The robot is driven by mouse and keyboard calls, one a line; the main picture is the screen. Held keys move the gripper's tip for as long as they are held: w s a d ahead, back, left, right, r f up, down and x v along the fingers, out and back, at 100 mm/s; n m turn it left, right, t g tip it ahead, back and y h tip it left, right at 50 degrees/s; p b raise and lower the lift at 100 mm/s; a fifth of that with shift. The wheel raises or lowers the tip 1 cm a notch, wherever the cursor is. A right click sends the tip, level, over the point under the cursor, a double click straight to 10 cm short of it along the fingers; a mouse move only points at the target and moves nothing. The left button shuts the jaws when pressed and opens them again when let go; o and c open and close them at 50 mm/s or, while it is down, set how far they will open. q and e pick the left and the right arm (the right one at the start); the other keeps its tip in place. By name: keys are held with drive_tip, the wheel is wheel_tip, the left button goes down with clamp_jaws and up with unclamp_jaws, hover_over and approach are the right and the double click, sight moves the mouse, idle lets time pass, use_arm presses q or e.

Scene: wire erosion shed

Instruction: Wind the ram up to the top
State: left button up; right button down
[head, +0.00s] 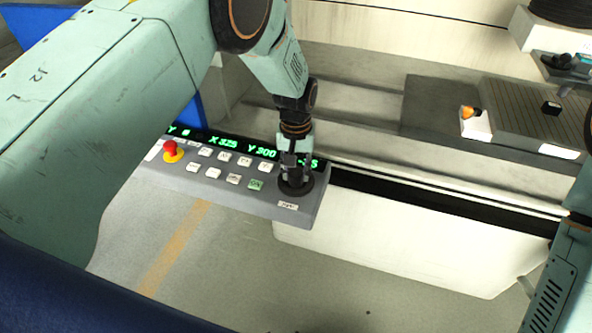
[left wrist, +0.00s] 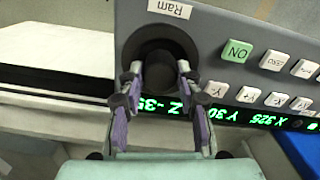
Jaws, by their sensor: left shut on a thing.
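A grey control panel (head: 235,195) runs across the middle of the head view. At its right end is a round black knob (head: 294,189), with a small label reading "Ram" (left wrist: 170,8) beside it in the left wrist view. My left gripper (head: 294,170) comes down on the knob from above and is shut on it. In the left wrist view its two fingers (left wrist: 159,72) straddle the dark knob (left wrist: 158,46). The green display (head: 228,143) shows X 325 and Y 300; its Z figure is partly covered by the gripper, with "35" legible in the wrist view. My right gripper is out of view.
A red stop button (head: 171,148) and several white keys sit left of the knob, with a green ON key (head: 256,184) close by. A machine bed with a grey slotted plate (head: 430,110) lies at the right. Open floor (head: 210,270) lies in front.

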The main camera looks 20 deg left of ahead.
use_arm(q)
drive_tip(key=n, duration=0.6)
drive_tip(key=shift+w+r+n+b, duration=0.15)
drive_tip(key=shift+n+b, duration=0.15)
drive_tip(key=shift+b, duration=0.05)
drive_tip(key=n, duration=0.6)
drive_tip(key=shift+b, duration=0.35)
drive_tip(key=n, duration=0.6)
drive_tip(key=shift+n+b, duration=0.3)
drive_tip(key=shift+b, duration=0.05)
drive_tip(key=n, duration=0.5)
drive_tip(key=shift+r, duration=0.1)
drive_tip(key=shift+w+n, duration=0.1)
drive_tip(key=shift+n, duration=0.2)
drive_tip(key=o, duration=1.1)
drive_tip(key=shift+s, duration=0.2)
drive_tip(key=shift+o, duration=0.2)
